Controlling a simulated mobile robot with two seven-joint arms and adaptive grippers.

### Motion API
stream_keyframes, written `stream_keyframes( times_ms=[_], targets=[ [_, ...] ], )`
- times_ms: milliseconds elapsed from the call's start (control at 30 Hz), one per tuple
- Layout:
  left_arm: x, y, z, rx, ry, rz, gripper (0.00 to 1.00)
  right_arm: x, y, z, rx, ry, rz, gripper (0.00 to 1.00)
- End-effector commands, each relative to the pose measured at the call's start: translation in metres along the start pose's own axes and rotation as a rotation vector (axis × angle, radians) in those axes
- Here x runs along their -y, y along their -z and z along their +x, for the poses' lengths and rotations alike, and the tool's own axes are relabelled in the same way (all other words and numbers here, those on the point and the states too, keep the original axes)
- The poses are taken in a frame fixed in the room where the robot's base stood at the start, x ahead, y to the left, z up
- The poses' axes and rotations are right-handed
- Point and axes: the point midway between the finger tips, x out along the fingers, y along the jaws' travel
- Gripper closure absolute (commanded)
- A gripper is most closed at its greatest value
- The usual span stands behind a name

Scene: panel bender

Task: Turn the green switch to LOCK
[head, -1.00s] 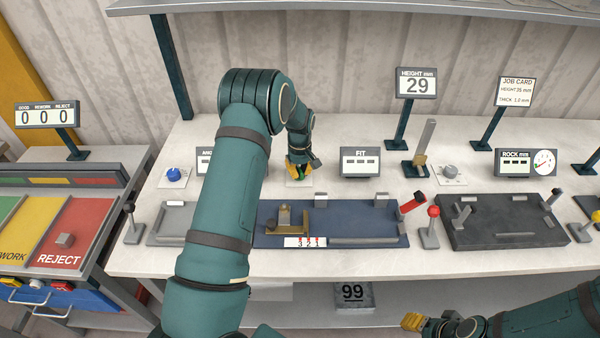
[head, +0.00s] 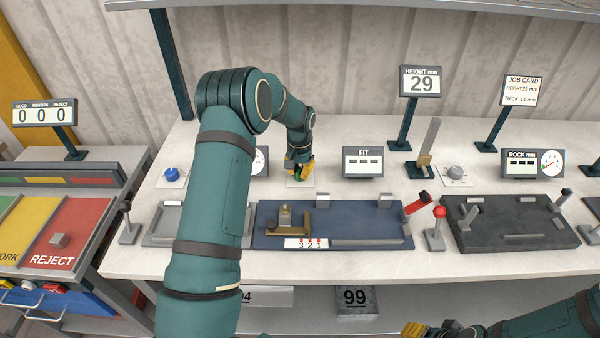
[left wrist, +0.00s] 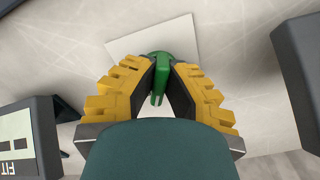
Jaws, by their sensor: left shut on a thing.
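The green switch (left wrist: 160,76) sits on a pale square plate (left wrist: 130,45) in the left wrist view. Its upright grip stands between the yellow-padded fingers of my left gripper (left wrist: 160,85), which is shut on it. In the head view the left gripper (head: 300,170) is at the back of the bench, and only a little green of the switch (head: 299,174) shows between its fingers. The LOCK marking cannot be read in either view. My right gripper (head: 432,329) is at the bottom edge, partly cut off, away from the switch.
A FIT display (head: 363,162) stands right of the switch. A blue knob (head: 172,174) is to the left and a grey knob (head: 455,172) to the right. A blue fixture plate (head: 350,215) with a brass part lies in front. A HEIGHT display (head: 422,83) reads 29.

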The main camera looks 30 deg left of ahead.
Motion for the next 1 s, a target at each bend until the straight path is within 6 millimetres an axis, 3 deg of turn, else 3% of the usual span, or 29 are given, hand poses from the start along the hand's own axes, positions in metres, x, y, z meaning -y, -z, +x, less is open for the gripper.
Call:
stream_keyframes(
  times_ms=[333, 867, 900, 933, 1000],
  targets=[
    [0.0003, -0.0022, 0.0027, 0.008, -0.002, 0.128, 1.0, -0.0011, -0.0003, 0.0035, 0.0, -0.001, 0.0, 0.53],
    [0.0003, -0.0022, 0.0027, 0.008, -0.002, 0.148, 1.0, -0.0011, -0.0004, 0.0038, 0.0, -0.001, 0.0, 0.53],
    [0.0002, -0.0023, 0.0027, 0.008, -0.002, 0.148, 0.74, -0.0011, -0.0004, 0.0038, 0.0, -0.001, 0.0, 0.53],
    [0.0002, -0.0022, 0.0027, 0.008, -0.002, 0.148, 0.63, -0.0011, -0.0004, 0.0038, 0.0, -0.001, 0.0, 0.53],
    [0.0004, -0.0018, 0.0022, 0.007, -0.002, 0.147, 0.59, -0.0011, -0.0004, 0.0037, 0.0, -0.001, 0.0, 0.53]
  ],
)
